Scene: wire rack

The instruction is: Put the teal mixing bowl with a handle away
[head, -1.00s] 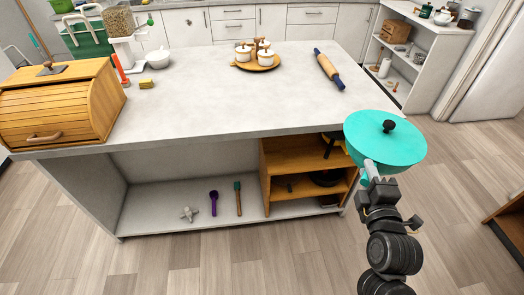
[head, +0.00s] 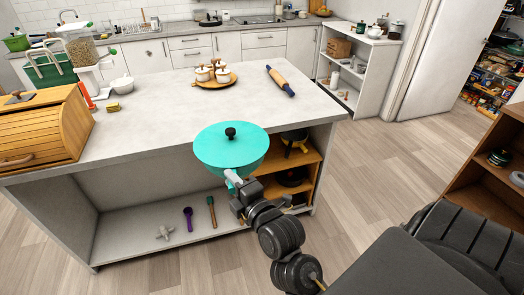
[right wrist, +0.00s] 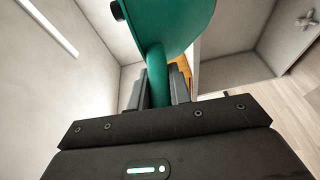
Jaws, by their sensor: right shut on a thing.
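The teal mixing bowl (head: 222,158) shows a teal top with a dark knob, in front of the island's front edge in the head view. My right gripper (head: 234,182) is shut on its handle and holds it off any surface. In the right wrist view the teal handle (right wrist: 157,75) runs down between the two fingers of the gripper (right wrist: 158,92), and part of the bowl (right wrist: 170,22) shows above. The bowl hides part of the island's edge and shelf. My left gripper is not in view.
The island counter (head: 165,105) has clear space in the middle. A rolling pin (head: 280,80), a tray of white pots (head: 214,80) and a wooden bread box (head: 40,130) stand on it. Below are a wooden shelf unit (head: 311,155) and an open lower shelf (head: 125,235). A brown shelf (head: 480,165) stands right.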

